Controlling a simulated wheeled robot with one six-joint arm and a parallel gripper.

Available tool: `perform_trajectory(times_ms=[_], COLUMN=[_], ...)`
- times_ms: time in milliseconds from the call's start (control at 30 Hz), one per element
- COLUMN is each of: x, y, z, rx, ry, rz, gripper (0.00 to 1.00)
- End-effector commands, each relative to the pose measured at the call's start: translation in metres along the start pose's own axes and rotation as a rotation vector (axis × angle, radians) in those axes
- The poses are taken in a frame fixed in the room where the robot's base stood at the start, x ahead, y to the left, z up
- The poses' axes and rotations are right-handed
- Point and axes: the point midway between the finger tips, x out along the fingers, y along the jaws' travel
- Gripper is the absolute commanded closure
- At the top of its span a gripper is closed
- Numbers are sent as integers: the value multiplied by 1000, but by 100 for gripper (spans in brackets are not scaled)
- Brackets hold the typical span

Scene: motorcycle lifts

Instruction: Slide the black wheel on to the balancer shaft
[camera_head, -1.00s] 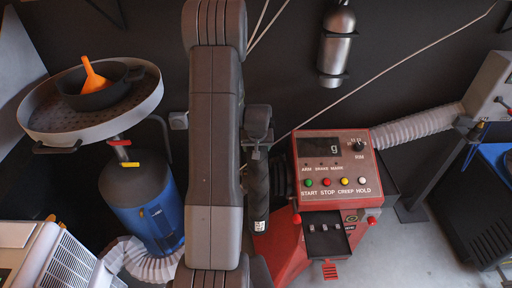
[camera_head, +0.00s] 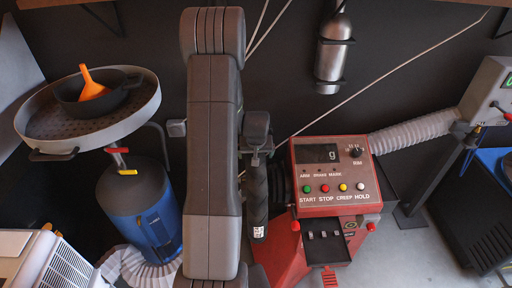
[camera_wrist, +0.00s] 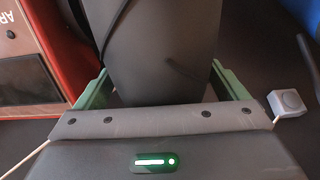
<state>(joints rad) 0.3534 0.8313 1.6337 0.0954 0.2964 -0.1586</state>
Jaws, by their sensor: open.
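The black wheel (camera_head: 257,203) shows edge-on in the head view, just left of the red balancer (camera_head: 335,190). A dark round part, apparently the shaft end (camera_head: 281,183), lies between them and is mostly hidden. I cannot tell whether the wheel is on the shaft. My gripper (camera_head: 256,155) is at the wheel's top, below my forearm. In the wrist view my gripper (camera_wrist: 160,72) is open, with green fingers on either side of the wheel's dark tread (camera_wrist: 160,40). Contact between fingers and tread is unclear.
A blue drum (camera_head: 140,210) under a round pan (camera_head: 85,125) with an orange funnel (camera_head: 92,88) stands at left. A ribbed hose (camera_head: 415,130) runs off to the right. A silver cylinder (camera_head: 331,55) hangs on the back wall.

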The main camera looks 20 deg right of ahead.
Motion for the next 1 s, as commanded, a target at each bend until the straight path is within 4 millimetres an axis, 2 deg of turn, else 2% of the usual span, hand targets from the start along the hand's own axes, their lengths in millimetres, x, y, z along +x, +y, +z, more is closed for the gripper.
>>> perform_trajectory(times_ms=[167, 700, 1000], x=[-19, -109, -135], y=[0, 0, 0], z=[-1, -3, -3], rx=[0, -1, -1], ry=[6, 12, 9], rz=[1, 2, 2], gripper=[7, 7, 7])
